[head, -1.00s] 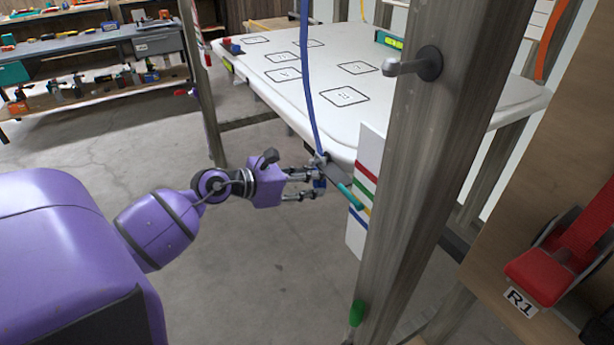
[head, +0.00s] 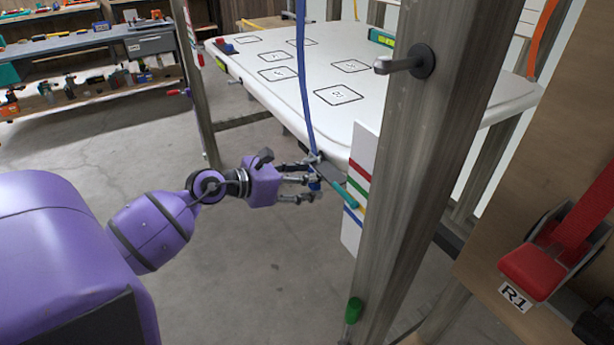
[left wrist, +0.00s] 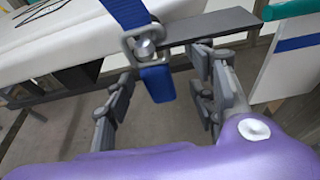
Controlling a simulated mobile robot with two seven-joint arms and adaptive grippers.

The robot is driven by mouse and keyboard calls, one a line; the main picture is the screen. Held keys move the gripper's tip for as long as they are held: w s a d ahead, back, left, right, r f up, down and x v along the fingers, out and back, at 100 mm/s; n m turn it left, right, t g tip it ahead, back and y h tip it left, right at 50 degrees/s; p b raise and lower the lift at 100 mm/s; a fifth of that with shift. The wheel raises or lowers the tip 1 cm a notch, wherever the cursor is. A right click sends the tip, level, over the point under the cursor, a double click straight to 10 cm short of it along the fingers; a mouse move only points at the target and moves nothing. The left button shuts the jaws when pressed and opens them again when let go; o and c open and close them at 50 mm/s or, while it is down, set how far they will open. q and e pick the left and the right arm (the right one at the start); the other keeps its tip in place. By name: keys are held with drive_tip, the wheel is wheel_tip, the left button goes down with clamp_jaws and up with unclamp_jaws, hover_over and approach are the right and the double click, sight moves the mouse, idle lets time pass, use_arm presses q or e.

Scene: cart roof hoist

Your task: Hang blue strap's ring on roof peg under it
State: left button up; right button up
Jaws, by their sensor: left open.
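The blue strap (head: 302,80) hangs down past the edge of the white roof panel. Its metal ring (left wrist: 130,42) shows in the left wrist view, with a round silver peg head (left wrist: 145,47) inside the ring's outline. The ring looks to be around the peg, beside a dark flat bar (left wrist: 215,25). A blue strap tail (left wrist: 157,84) hangs below the ring. My left gripper (head: 314,189) is open, and in the left wrist view its fingers (left wrist: 165,95) stand apart on both sides of the tail. Whether a finger touches it is unclear. My right gripper is not in view.
The white roof panel (head: 290,95) lies behind the strap. A teal-ended lever (head: 340,192) and a colour-striped board (head: 357,190) are just right of my gripper. A thick post (head: 425,130) with a metal handle stands further right. The floor left of the gripper is clear.

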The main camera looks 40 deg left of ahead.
use_arm(q)
drive_tip(key=v, duration=1.2)
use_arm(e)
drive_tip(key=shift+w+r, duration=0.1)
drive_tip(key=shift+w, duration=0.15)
use_arm(q)
drive_tip(key=shift+d, duration=0.1)
